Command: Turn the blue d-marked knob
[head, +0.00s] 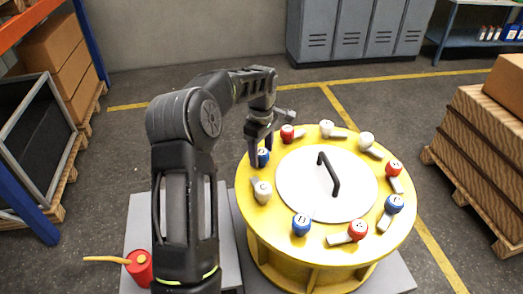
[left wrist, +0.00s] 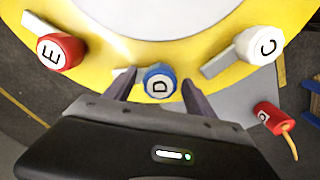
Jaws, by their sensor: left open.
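The blue knob marked D (left wrist: 160,82) sits on the yellow rim of the round drum (head: 258,215). It also shows in the head view (head: 264,158), partly covered by my left gripper (head: 260,148). In the left wrist view my left gripper (left wrist: 158,84) is open, with one finger on each side of the D knob. Gaps show between the fingers and the knob; contact is not clear. My right gripper is not in view.
Red knob E (left wrist: 60,52) and white knob C (left wrist: 257,46) flank the D knob. Several more knobs ring the white lid (head: 305,185) with its black handle (head: 332,175). Stacked boxes (head: 490,130) are at right.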

